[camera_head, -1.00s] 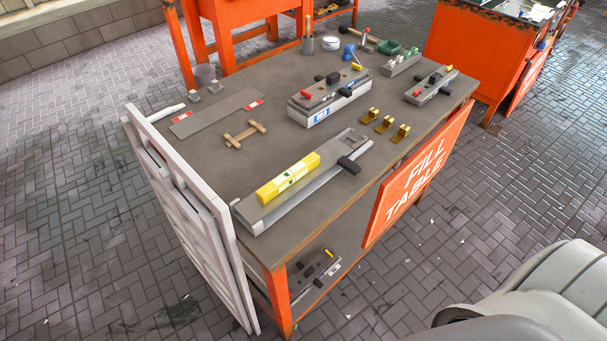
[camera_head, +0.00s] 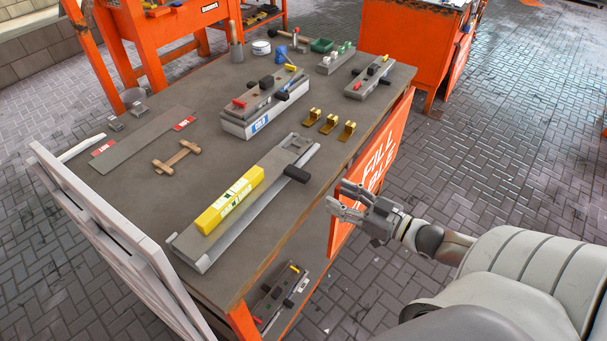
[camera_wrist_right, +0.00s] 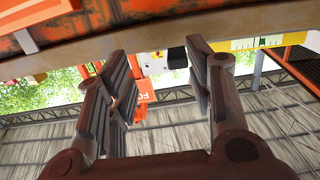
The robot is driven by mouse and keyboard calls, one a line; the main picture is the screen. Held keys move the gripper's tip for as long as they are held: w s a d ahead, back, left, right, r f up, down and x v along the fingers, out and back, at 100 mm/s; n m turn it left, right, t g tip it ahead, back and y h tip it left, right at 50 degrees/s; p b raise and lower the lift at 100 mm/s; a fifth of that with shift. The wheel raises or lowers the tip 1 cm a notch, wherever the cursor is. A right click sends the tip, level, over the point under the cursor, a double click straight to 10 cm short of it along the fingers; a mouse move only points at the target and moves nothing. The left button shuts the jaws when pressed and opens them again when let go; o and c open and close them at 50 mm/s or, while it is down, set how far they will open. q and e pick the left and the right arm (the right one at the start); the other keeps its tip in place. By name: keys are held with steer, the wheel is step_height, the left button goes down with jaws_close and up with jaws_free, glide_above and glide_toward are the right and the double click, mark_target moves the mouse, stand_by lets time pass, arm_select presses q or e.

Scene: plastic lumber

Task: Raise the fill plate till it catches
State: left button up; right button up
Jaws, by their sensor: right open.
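An orange panel (camera_head: 372,165) lettered "FILL TABLE" hangs steeply from the long side edge of the grey worktable (camera_head: 140,190). No part is clearly marked as the fill plate; I cannot tell whether this panel is it. My right gripper (camera_head: 338,197) is open and empty, in front of the panel's near lower part, and hides some of its lettering. I cannot tell whether it touches the panel. In the right wrist view my right gripper (camera_wrist_right: 155,60) shows its two fingers wide apart with nothing between them. My left gripper is out of view.
A long grey fixture with a yellow bar (camera_head: 231,200) and a black knob (camera_head: 296,174) lies near the table edge. Several brass brackets (camera_head: 329,124) stand behind it. A white slatted panel (camera_head: 120,250) leans at the left end. The floor right of the table is clear.

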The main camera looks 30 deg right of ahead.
mark_target(309, 179)
steer(key=shift+y, duration=0.6)
steer(key=shift+w+a+r, duration=0.5)
steer(key=shift+w+a, duration=0.45)
steer(key=shift+w, duration=0.75)
steer(key=shift+w+a+r, duration=0.45)
steer(key=shift+w+a, duration=0.45)
steer(key=shift+w, duration=0.8)
steer(key=shift+w+a+r, duration=0.5)
steer(key=shift+w+a, duration=0.45)
steer(key=shift+w, duration=0.75)
jaws_close()
